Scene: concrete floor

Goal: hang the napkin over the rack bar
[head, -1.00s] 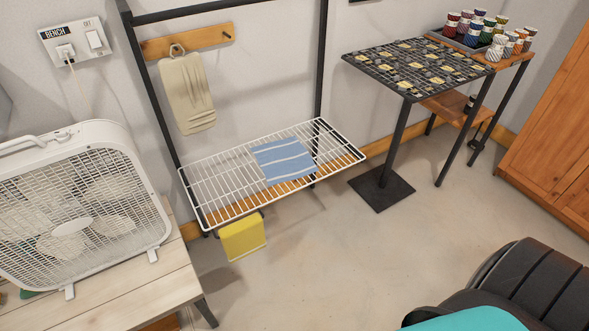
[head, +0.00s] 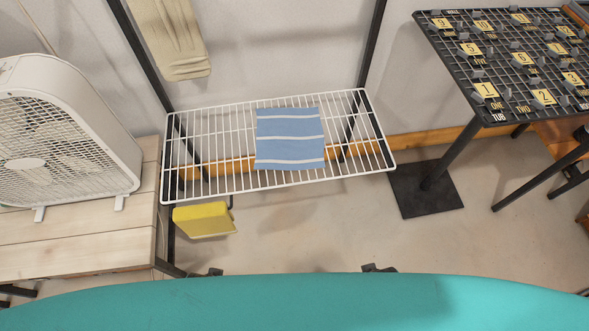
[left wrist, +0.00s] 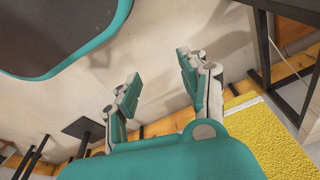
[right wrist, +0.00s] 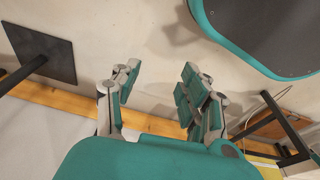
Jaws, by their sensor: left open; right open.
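The napkin, blue with white stripes (head: 290,138), lies flat on the white wire shelf (head: 215,150) of the rack in the head view. The rack's black uprights (head: 370,45) rise behind the shelf; its upper bar is out of the picture now. My left gripper (left wrist: 157,77) is open and empty in the left wrist view. My right gripper (right wrist: 158,80) is open and empty in the right wrist view. Neither gripper is clearly seen in the head view, and the napkin is in neither wrist view.
A yellow item (head: 205,219) hangs under the shelf's left end. A white box fan (head: 65,130) stands on a wooden bench (head: 90,240) at left. A beige cloth (head: 168,38) hangs behind. A black grid table (head: 480,70) stands right. Floor before the rack is clear.

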